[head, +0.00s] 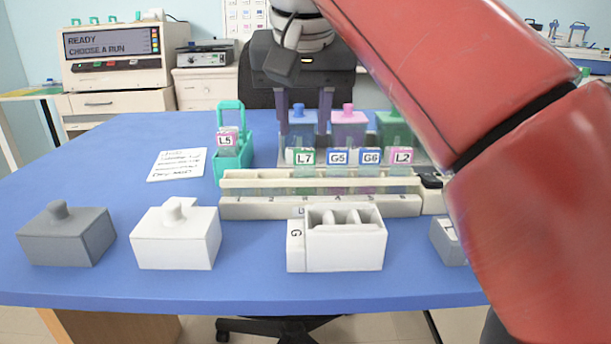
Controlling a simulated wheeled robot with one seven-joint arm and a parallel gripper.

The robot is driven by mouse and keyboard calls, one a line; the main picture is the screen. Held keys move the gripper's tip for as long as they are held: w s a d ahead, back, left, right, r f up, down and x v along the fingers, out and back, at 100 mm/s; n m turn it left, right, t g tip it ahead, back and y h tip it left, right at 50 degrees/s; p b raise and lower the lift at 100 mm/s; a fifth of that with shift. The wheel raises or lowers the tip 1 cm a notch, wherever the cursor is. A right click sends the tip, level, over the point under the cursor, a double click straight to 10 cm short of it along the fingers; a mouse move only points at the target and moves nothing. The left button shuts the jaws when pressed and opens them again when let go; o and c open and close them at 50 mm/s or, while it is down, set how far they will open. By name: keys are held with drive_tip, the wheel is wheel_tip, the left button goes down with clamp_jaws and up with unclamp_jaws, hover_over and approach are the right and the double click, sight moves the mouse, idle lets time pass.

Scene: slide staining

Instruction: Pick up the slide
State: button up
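Slides with coloured labels stand upright in a long cream rack (320,205): the L7 slide (303,156) with a green label, the G5 slide (338,157) and G6 slide (370,156) with blue labels, and the L2 slide (401,156) with a pink label. The pink-labelled L5 slide (228,138) is in a teal handled holder (233,165) to the left. My gripper (304,128) points down behind the rack, its fingers apart on either side of the blue-lidded jar in the picture. Nothing shows held between them. Its exact depth is unclear.
Pink-lidded (348,118) and green-lidded (394,125) jars stand behind the rack. In front are a grey lidded box (66,236), a white lidded box (176,236) and a white slotted box (345,245). A written paper (177,164) lies left. My red arm hides the right side.

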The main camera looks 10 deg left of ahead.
sight(304, 150)
drive_tip(key=b+x, duration=0.2)
drive_tip(key=x, duration=0.3)
drive_tip(key=shift+w, duration=0.25)
drive_tip(key=shift+c, duration=0.4)
clamp_jaws()
